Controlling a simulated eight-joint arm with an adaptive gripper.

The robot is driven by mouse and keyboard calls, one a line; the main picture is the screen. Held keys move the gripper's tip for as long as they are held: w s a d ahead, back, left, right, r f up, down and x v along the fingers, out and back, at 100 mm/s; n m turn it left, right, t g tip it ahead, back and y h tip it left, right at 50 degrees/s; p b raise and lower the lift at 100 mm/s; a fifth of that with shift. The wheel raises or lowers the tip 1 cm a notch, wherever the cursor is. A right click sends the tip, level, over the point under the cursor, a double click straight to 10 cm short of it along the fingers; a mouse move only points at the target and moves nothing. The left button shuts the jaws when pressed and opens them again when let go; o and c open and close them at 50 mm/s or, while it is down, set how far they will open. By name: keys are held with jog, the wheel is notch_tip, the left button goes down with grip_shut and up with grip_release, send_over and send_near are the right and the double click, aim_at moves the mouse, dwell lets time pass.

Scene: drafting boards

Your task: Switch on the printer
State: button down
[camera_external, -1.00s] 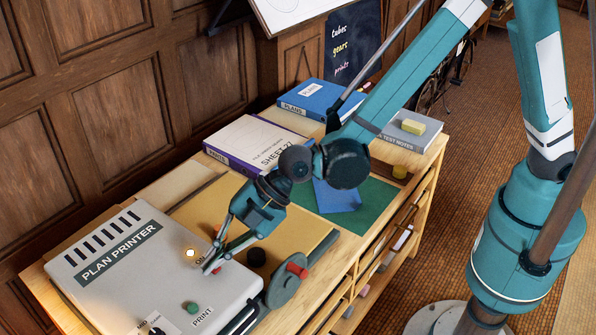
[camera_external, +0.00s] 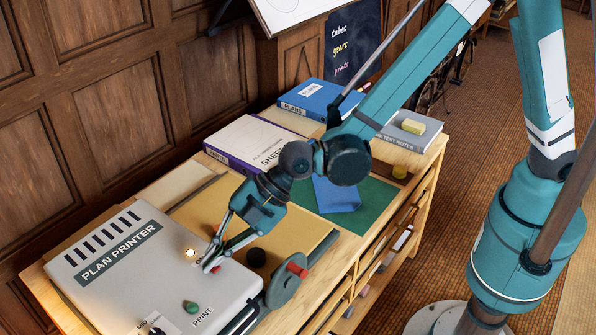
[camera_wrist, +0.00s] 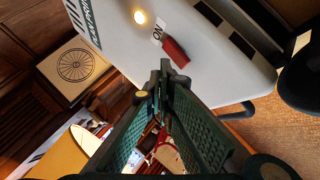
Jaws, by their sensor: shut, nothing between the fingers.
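The plan printer (camera_external: 110,290) is a pale grey box on the bench at lower left in the external view. A small lamp (camera_external: 190,253) glows on its top, and it also shows in the wrist view (camera_wrist: 139,17). In the wrist view a red switch (camera_wrist: 175,52) sits beside the ON label (camera_wrist: 158,32). A green button (camera_external: 191,307) lies near the PRINT label. My gripper (camera_external: 209,267) is shut and empty, its tips at the red switch; in the wrist view the tips (camera_wrist: 161,76) appear just short of it. Contact cannot be told.
A grey tool with a red knob (camera_external: 297,271) lies right of the printer. A black round knob (camera_external: 256,257) stands beside it. Wood panelling closes the back left.

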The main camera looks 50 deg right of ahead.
aim_at(216, 270)
jog(key=shift+r, duration=0.15)
jog(key=shift+s+r+p, duration=0.2)
jog(key=shift+r+p, duration=0.35)
jog(key=shift+r, duration=0.65)
jog(key=shift+s+r+p, duration=0.15)
jog(key=shift+r+p, duration=0.4)
jog(key=shift+r, duration=0.6)
jog(key=shift+w+d+r, duration=0.1)
jog(key=shift+d, duration=0.1)
jog(key=w+d+r+m+t+h, duration=0.1)
jog(key=d+r+m, duration=0.35)
jog(key=d, duration=0.85)
jog(key=w+d+r+m+t+h, duration=0.1)
jog(key=d+r+m+h, duration=0.3)
jog(key=d, duration=1)
jog(key=w+d+r+m+t+y, duration=0.1)
jog(key=d+r+m, duration=0.35)
jog(key=d, duration=0.85)
jog(key=s+d+m+h, duration=0.1)
jog(key=s+d+m, duration=0.2)
jog(key=s+d, duration=0.3)
jog(key=s+d+m+h, duration=0.2)
jog(key=s+d+m, duration=0.2)
jog(key=d, duration=1.1)
jog(key=s+d+m+h, duration=0.1)
jog(key=s+d+m, duration=0.3)
jog(key=s+d, duration=0.5)
jog(key=shift+s+d+h+b, duration=0.3)
jog(key=shift+s+d+h, duration=0.1)
jog(key=shift+d, duration=0.45)
